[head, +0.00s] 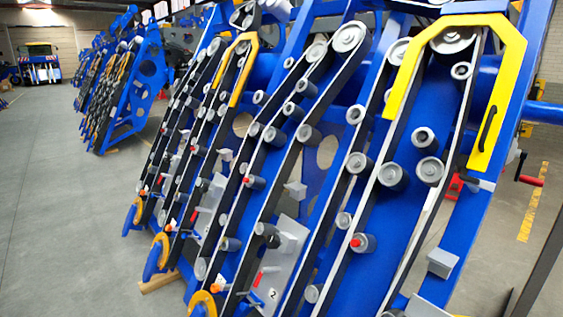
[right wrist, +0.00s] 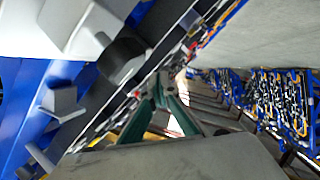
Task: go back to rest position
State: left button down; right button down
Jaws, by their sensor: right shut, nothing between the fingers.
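My right gripper (right wrist: 160,90) shows only in the right wrist view, with its green-and-grey fingers brought together and nothing between them. It is beside the blue harvester chassis (right wrist: 75,75), which fills the left of that view. In the head view the same kind of blue chassis (head: 400,225) fills the middle and right, with grey rollers, black belts and a yellow guard (head: 500,115). Neither gripper shows in the head view. My left gripper is in no frame.
A grey floor (head: 60,200) lies open at the left. A red-handled crank (head: 530,180) sticks out at the right. Grey brackets (right wrist: 62,103) jut out close to my right gripper.

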jog(key=s+a+f+m+g+h, duration=0.1)
jog(key=s+a+f+m, duration=0.1)
jog(key=s+a+f, duration=0.4)
jog(key=s+a+f+m+g+h, duration=0.2)
jog(key=s+a+f, duration=0.3)
jog(key=s, duration=0.6)
jog(key=shift+a+f+m, duration=0.35)
jog(key=shift+f+m, duration=0.4)
jog(key=shift+m, duration=0.05)
